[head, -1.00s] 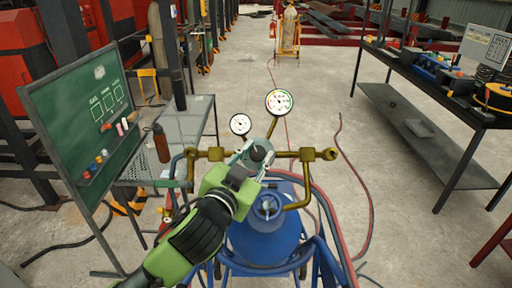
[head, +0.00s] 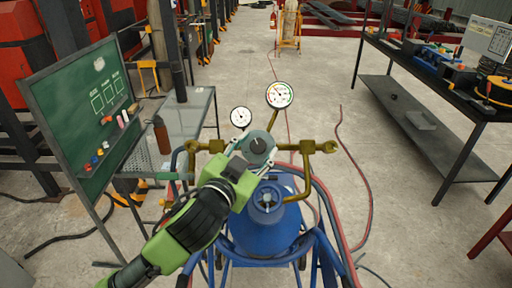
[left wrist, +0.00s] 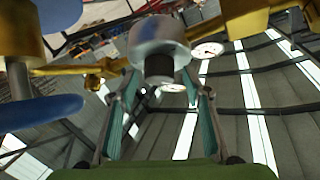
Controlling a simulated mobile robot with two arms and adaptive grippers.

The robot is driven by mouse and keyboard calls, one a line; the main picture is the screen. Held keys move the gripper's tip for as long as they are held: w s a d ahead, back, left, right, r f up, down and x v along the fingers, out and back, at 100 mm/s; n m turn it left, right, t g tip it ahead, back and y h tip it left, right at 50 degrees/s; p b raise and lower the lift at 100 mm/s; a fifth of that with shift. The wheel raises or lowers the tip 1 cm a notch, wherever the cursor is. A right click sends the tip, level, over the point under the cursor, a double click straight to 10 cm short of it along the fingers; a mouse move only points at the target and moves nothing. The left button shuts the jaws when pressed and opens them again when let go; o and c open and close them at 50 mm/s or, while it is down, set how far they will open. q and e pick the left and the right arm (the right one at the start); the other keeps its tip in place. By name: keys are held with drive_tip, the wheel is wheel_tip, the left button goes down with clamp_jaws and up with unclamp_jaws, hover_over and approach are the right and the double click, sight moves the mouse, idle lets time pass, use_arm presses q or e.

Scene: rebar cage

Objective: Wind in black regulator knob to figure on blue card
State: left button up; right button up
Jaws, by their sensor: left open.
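The black regulator knob (left wrist: 159,69) shows in the left wrist view in front of a round silver regulator body (left wrist: 158,38). In the head view the regulator is partly hidden by my left gripper (head: 252,153), whose green wrist reaches in from the lower left. In the left wrist view the two teal fingers (left wrist: 161,92) stand apart, one on each side of the knob, with gaps showing between. Two round white gauges, a small one (head: 241,117) and a larger one (head: 280,95), rise behind the regulator. I cannot make out a blue card. My right gripper is not in view.
Brass pipes (head: 318,147) extend to both sides of the regulator, above a blue cylinder (head: 262,230) in a blue cart. A green chalkboard (head: 80,120) and a metal table (head: 186,115) stand left. A dark bench (head: 440,90) stands right. Red hoses (head: 368,190) lie on the floor.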

use_arm(q)
drive_tip(key=v, duration=0.7)
drive_tip(key=shift+s, duration=0.25)
drive_tip(key=shift+a, duration=0.1)
